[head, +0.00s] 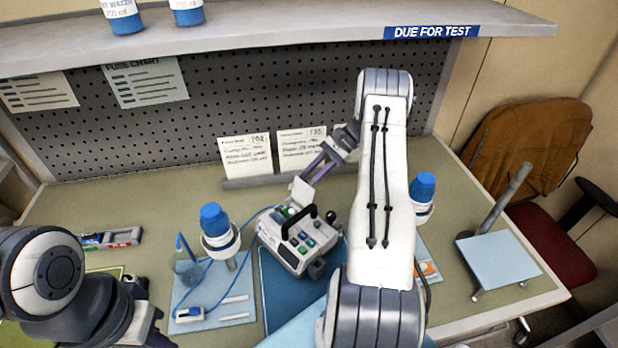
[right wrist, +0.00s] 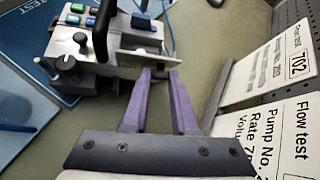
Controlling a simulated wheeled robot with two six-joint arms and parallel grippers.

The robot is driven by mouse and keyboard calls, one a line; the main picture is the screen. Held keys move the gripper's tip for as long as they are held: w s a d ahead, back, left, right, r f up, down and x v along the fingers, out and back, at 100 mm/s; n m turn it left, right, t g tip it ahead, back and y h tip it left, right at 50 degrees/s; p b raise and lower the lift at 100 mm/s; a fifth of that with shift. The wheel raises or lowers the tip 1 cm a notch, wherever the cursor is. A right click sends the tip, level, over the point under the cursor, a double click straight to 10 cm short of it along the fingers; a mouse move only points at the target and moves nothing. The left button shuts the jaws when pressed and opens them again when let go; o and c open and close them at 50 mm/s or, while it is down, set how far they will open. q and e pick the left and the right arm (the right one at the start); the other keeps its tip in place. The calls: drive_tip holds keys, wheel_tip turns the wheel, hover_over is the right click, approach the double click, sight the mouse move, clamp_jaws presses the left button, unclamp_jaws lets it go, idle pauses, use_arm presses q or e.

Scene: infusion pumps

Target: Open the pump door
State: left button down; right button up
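The infusion pump (head: 292,245) is a white box with a black carry handle, and green and blue keys. It stands on the bench at the front of the pegboard, and its body also shows in the right wrist view (right wrist: 75,50). A pale door-like flap (head: 302,191) stands out from its far side; the right wrist view shows a pale plate edge (right wrist: 122,70) there. My right gripper (head: 312,174) reaches to this flap. Its purple fingers (right wrist: 160,76) are apart, with their tips at the plate's end; contact is unclear. My left gripper (head: 146,328) is partly hidden at the lower left.
A blue-capped bottle on a stand (head: 217,232) is left of the pump, with a blue tube; another bottle (head: 423,190) is to the right. Flow test cards (head: 246,156) stand behind. A shelf (head: 270,30) overhangs the bench.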

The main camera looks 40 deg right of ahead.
drive_tip(key=o, duration=0.4)
drive_tip(key=shift+o, duration=0.2)
drive_tip(key=shift+d+r, duration=0.15)
drive_tip(key=shift+d, duration=0.15)
drive_tip(key=w+b+v, duration=0.1)
drive_tip(key=b+v, duration=0.2)
drive_tip(key=v, duration=0.6)
drive_tip(key=shift+s+d+r, duration=0.25)
drive_tip(key=shift+s+r, duration=0.05)
drive_tip(key=shift+s, duration=0.25)
